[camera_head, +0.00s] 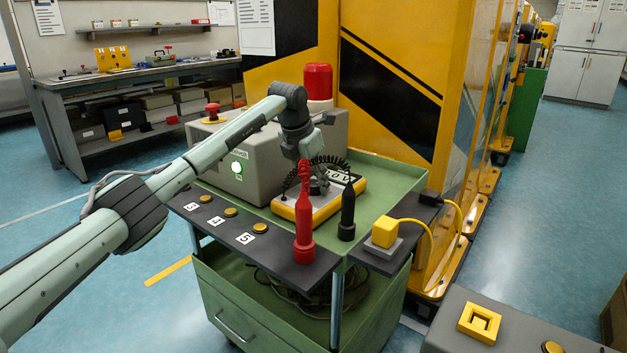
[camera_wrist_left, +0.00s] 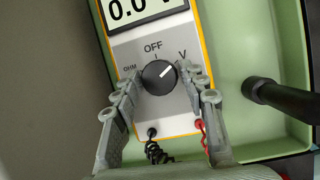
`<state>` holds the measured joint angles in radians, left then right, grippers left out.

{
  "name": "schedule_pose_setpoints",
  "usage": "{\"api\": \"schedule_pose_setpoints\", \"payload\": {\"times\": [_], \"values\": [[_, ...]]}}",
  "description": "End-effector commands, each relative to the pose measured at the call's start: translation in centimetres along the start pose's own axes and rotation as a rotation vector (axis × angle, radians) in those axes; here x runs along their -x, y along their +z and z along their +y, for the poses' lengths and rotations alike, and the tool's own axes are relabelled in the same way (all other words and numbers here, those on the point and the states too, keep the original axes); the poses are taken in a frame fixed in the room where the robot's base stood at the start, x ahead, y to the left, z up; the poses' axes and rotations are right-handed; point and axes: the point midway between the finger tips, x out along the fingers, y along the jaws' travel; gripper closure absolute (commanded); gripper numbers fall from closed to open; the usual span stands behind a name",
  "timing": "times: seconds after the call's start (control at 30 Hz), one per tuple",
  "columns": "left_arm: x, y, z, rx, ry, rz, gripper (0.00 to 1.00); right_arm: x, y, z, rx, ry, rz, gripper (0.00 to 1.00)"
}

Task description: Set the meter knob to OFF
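The yellow-edged meter (camera_head: 325,212) lies in the green cart's top tray. In the left wrist view the meter (camera_wrist_left: 158,118) shows a display (camera_wrist_left: 145,8) reading about 0.0, partly cut off. Its round black knob (camera_wrist_left: 158,78) has a white mark pointing up and right, toward V. The OFF label (camera_wrist_left: 153,47) is straight above the knob, and OHM is to the left. My left gripper (camera_wrist_left: 161,76) is open, with one finger on each side of the knob and small gaps visible. In the head view the left gripper (camera_head: 318,186) is over the meter. My right gripper is not in view.
A red probe (camera_head: 304,225) and a black probe (camera_head: 347,212) stand upright at the tray's front. A yellow plug (camera_head: 385,232) sits at right. Black and red leads leave the meter's lower end.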

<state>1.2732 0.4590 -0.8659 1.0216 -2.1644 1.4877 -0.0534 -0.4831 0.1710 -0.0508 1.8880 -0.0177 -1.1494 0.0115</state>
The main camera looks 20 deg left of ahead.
Motion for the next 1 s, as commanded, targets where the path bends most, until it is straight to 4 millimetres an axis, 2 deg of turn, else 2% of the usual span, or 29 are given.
{"api": "schedule_pose_setpoints", "payload": {"times": [0.03, 0.23, 0.63, 1.0], "values": [[0.0, 0.0, 0.0, 0.0, 0.0, 0.0, 0.67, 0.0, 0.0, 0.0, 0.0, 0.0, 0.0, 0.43], [0.0, 0.0, 0.0, 0.0, 0.0, 0.0, 0.92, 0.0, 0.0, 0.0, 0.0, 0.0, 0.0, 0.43], [0.1, 0.1, -0.1, 0.07, 0.029, 0.005, 0.93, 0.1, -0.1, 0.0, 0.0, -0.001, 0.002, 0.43], [0.1, 0.2, -0.2, 0.344, 0.145, 0.023, 0.93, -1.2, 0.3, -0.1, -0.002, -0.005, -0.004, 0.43]]}}
